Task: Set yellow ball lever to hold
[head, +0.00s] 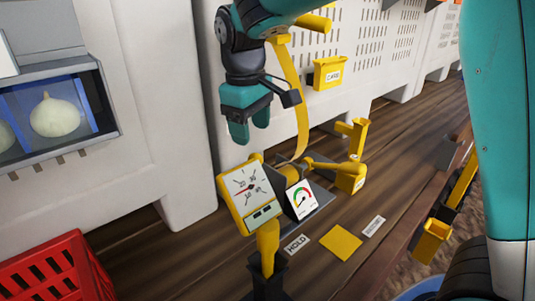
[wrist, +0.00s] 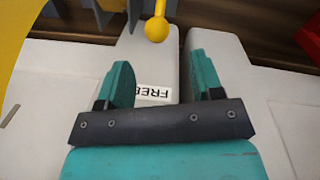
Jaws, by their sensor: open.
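The lever's yellow ball (wrist: 158,28) shows at the top of the wrist view, with a short stem above it. A yellow bar with a rounded end (head: 309,162) beside the gauges in the head view may be the same lever; I cannot tell for sure. My gripper (head: 250,127) hangs above and left of the gauges, fingers down. In the wrist view my gripper (wrist: 162,80) is open and empty, with the ball beyond its fingertips and not touching. A FREE label (wrist: 153,91) appears upside down on a pale surface.
A red crate (head: 55,270) is at lower left. A yellow plate (head: 341,242) lies on open floor.

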